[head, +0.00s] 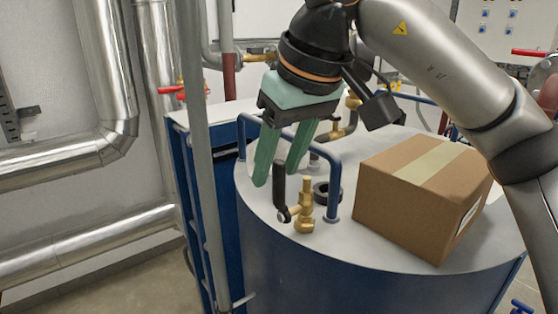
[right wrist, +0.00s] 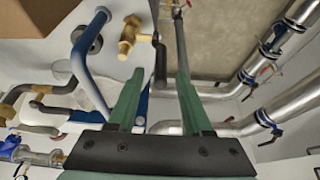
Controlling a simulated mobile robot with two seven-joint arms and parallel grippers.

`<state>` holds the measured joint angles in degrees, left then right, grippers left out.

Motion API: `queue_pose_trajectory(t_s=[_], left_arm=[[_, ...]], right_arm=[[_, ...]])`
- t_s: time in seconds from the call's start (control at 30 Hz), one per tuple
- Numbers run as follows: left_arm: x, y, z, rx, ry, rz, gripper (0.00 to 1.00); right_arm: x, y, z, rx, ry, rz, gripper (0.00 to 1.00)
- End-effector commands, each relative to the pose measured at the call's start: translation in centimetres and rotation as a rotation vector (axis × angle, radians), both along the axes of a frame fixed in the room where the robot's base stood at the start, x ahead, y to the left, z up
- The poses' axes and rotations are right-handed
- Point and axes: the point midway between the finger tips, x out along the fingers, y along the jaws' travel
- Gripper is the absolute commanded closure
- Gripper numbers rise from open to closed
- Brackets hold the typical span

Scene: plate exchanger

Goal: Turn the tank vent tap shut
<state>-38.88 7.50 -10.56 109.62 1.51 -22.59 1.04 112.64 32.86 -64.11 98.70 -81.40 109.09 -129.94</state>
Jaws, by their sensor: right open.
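The brass vent tap (head: 305,208) stands on the grey top of the blue tank (head: 350,252), near its front left edge. Its black lever (head: 280,182) points up, left of the brass body. My right gripper (head: 277,172) is open and points down at the lever, its two green fingers seen on either side of the lever's upper end. In the right wrist view the brass tap (right wrist: 131,35) shows beyond my right gripper (right wrist: 160,76), and the dark lever (right wrist: 160,62) lies between the fingertips. I cannot tell whether the fingers touch it. My left gripper is out of view.
A blue tubular rail (head: 332,180) rises close behind and right of the tap. A cardboard box (head: 410,200) sits on the tank top to the right. A grey vertical pole (head: 195,150) stands left of the gripper. Silver pipes (head: 120,80) run along the wall.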

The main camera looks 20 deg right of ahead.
Motion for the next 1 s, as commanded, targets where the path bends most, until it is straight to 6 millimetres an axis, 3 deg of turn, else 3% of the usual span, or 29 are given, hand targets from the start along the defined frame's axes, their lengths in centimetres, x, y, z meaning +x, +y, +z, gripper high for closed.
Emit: queue_pose_trajectory(t_s=[0.07,0.47,1.0], left_arm=[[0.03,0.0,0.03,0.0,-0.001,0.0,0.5],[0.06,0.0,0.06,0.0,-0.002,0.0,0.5],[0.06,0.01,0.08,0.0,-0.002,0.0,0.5]], right_arm=[[0.0,-0.01,0.02,0.0,0.0,0.0,0.53],[-0.01,-0.01,0.06,0.0,0.0,0.0,0.98],[-0.01,-0.01,0.08,0.001,-0.001,-0.001,1.0]])
